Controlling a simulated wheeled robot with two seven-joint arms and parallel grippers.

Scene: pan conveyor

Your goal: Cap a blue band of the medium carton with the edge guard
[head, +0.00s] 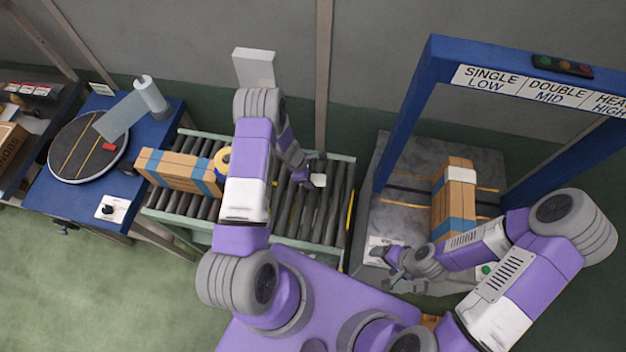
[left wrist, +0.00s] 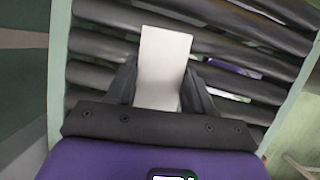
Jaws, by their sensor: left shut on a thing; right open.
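My left gripper (head: 308,177) is shut on a small white piece, the edge guard (head: 319,180), above the right part of the roller conveyor. In the left wrist view the edge guard (left wrist: 165,65) is a pale flat strip standing out from between the fingers. A brown carton (head: 455,205) with blue bands lies under the blue arch, with a white piece (head: 464,173) across its far part. Another brown carton (head: 178,171) with blue bands lies on the conveyor's left. I cannot tell which is the medium one. My right gripper (head: 382,252) is open and empty, left of the arch carton's near end.
The roller conveyor (head: 340,205) has green side rails. The blue arch (head: 400,125) carries signs and a lamp bar. A yellow and blue roll (head: 222,160) sits beside the conveyor carton. A round turntable (head: 75,158) and a knob box (head: 111,208) stand on the blue table at left.

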